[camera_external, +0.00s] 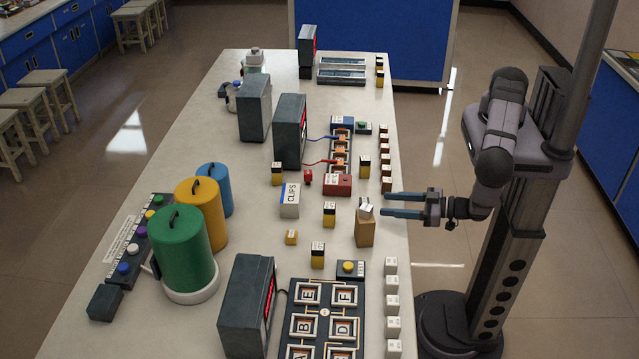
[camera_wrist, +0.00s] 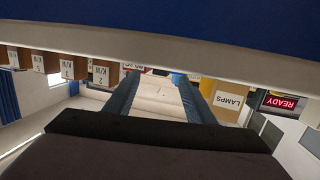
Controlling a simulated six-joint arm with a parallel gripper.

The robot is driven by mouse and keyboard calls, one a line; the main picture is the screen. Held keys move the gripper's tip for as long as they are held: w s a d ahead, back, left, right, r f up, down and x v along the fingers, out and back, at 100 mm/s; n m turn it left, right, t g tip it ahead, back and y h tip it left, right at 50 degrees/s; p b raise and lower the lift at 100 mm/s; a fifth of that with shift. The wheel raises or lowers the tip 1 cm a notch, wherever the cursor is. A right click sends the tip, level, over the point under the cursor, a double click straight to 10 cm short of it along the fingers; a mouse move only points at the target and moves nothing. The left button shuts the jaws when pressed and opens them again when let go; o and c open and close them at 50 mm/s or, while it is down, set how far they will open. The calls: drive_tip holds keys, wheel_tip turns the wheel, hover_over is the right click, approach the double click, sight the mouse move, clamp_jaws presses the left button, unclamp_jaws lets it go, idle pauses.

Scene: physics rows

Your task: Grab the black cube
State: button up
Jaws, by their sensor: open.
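A dark, near-black cube-like block (camera_external: 104,302) sits at the near left of the table, at the end of a dark button panel. Several small blocks with black tops and yellow lower parts stand on the table, such as one at the middle (camera_external: 329,214); I cannot tell which of these the task means. My gripper (camera_external: 386,204) is open and empty at the table's right edge, beside a brown box (camera_external: 366,231). It is far from the dark block. In the wrist view its blue fingers (camera_wrist: 158,85) are apart with nothing between them.
White blocks (camera_external: 392,305) and brown-sided blocks (camera_external: 386,168) line the right edge. Green (camera_external: 184,255), yellow and blue canisters stand left. Dark display boxes (camera_external: 247,305) and a letter panel (camera_external: 321,325) take up room. The LAMPS box (camera_wrist: 229,101) shows in the wrist view.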

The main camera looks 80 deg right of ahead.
sight(373, 204)
drive_tip(key=shift+w+d, duration=0.1)
drive_tip(key=shift+w, duration=0.3)
drive_tip(key=shift+w, duration=0.1)
drive_tip(key=shift+b+x, duration=0.55)
drive_tip(key=shift+x, duration=1.95)
clamp_jaws()
